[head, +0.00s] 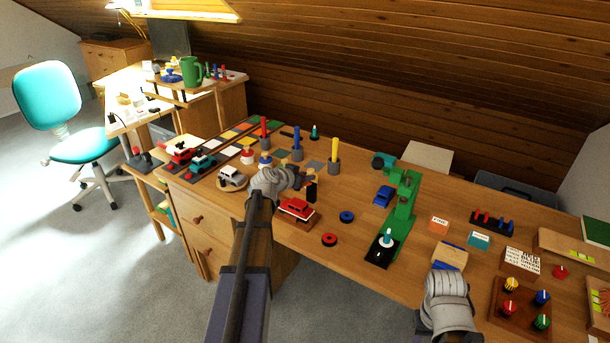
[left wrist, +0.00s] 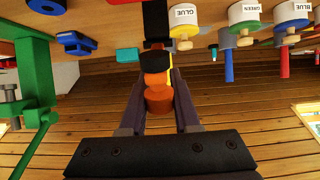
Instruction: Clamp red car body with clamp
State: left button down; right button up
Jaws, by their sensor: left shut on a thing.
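The red car body (head: 295,207) sits on a brown wooden block near the table's front edge, left of the middle in the head view. My left gripper (head: 304,181) is just behind and above it. It is shut on the clamp, which has a black part (head: 312,193) and orange parts; the clamp also shows between the fingers in the left wrist view (left wrist: 157,82). The clamp's black end overlaps the car's far side in the head view; I cannot tell whether they touch. The red car body cannot be made out in the left wrist view. My right wrist (head: 447,292) shows at lower right, its fingers unclear.
A green stand (head: 403,205) and a blue car (head: 384,195) stand to the right. A red ring (head: 329,240) and a blue ring (head: 347,217) lie nearer. Upright posts, including a yellow one (head: 335,150), stand behind my left gripper. A small white car (head: 231,177) is on the left.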

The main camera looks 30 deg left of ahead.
pick_arm(q)
jog(key=c, duration=0.6)
grip_release()
jog(key=p+v, duration=0.3)
jog(key=v, duration=0.4)
jog(key=shift+s+r, duration=0.15)
jog(key=shift+s, duration=0.15)
jog(key=shift+p, duration=0.3)
